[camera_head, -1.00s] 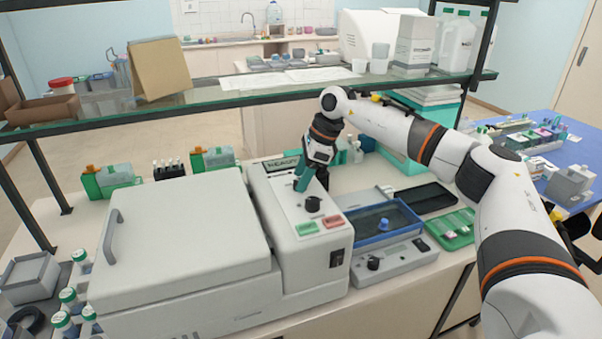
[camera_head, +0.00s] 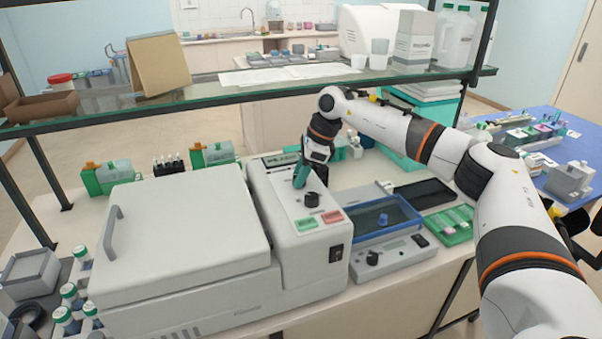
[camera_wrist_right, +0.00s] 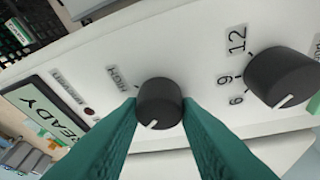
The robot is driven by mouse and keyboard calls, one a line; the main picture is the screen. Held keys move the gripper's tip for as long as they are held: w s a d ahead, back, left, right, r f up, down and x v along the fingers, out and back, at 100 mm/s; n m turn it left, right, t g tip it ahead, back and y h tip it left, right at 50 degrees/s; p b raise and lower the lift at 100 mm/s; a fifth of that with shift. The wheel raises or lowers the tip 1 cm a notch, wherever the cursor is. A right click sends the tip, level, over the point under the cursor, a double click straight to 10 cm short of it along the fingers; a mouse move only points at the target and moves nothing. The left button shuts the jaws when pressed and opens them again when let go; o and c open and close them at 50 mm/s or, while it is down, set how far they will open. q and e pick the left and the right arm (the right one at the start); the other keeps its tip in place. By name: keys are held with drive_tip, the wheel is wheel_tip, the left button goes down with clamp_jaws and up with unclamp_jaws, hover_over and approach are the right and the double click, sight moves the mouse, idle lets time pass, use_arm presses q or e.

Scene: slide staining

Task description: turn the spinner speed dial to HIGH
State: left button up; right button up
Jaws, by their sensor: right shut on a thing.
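The spinner (camera_head: 190,235) is a large white machine with a lid and a sloped control panel on its right. In the right wrist view, the black speed dial (camera_wrist_right: 160,100) sits between my right gripper's (camera_wrist_right: 160,112) teal fingers, which are shut on its sides. The dial's white mark is on its lower edge in that picture. The HIGH label (camera_wrist_right: 117,78) is to its upper left, and the mark does not point at it. In the head view, my right gripper (camera_head: 300,178) reaches down to the panel; the speed dial is hidden there. My left gripper is not in view.
A second black knob (camera_wrist_right: 283,78) with 6, 9 and 12 marks is close beside the gripped dial. A display (camera_wrist_right: 47,118) reads READY. Green and red buttons (camera_head: 331,217) are on the panel's front.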

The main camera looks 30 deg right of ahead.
drive_tip(key=shift+m, duration=0.3)
drive_tip(key=m+t+h+b, duration=0.1)
drive_tip(key=m+b, duration=0.1)
drive_tip(key=m, duration=0.1)
drive_tip(key=shift+a+m, duration=0.1)
drive_tip(key=shift+m, duration=0.3)
drive_tip(key=m+h+b, duration=0.2)
drive_tip(key=m, duration=0.2)
drive_tip(key=shift+t, duration=0.4)
drive_tip(key=m+h+b, duration=0.1)
drive_tip(key=m, duration=0.3)
drive_tip(key=shift+a, duration=0.1)
drive_tip(key=shift+r+m+h+b, duration=0.1)
drive_tip(key=shift+m+h+b, duration=0.6)
drive_tip(key=shift+m, duration=0.8)
drive_tip(key=shift+w+g, duration=0.1)
drive_tip(key=shift+g, duration=0.2)
drive_tip(key=o, duration=1)
